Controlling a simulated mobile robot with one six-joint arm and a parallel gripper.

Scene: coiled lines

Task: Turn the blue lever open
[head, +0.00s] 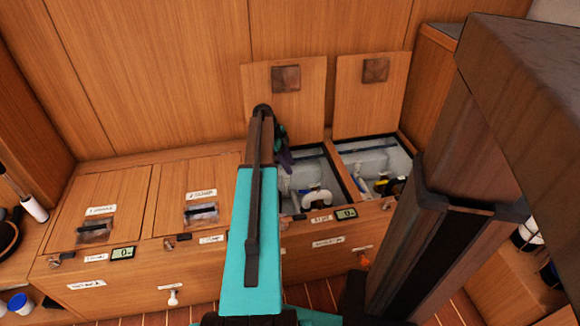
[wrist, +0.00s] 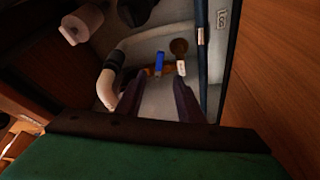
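The blue lever (wrist: 159,62) shows in the wrist view inside an open locker, standing out from a brownish fitting, with a round brass-coloured part (wrist: 179,47) to its right. My gripper (wrist: 158,80) points into the locker, its two dark fingers apart with nothing seen between them. The lever lies just beyond the fingertips, in line with the gap between them. I cannot tell how far off it is, and no contact shows. In the head view my gripper (head: 284,154) is at the opening of the left open locker, partly hidden by my arm; I cannot make out the lever there.
A pale hose (wrist: 106,85) with a black band runs left of the fingers; a dark blue line (wrist: 202,70) runs on the right. The raised lid (head: 300,105) stands behind the arm. Another open locker (head: 372,160) is to the right; closed lids (head: 108,195) are left.

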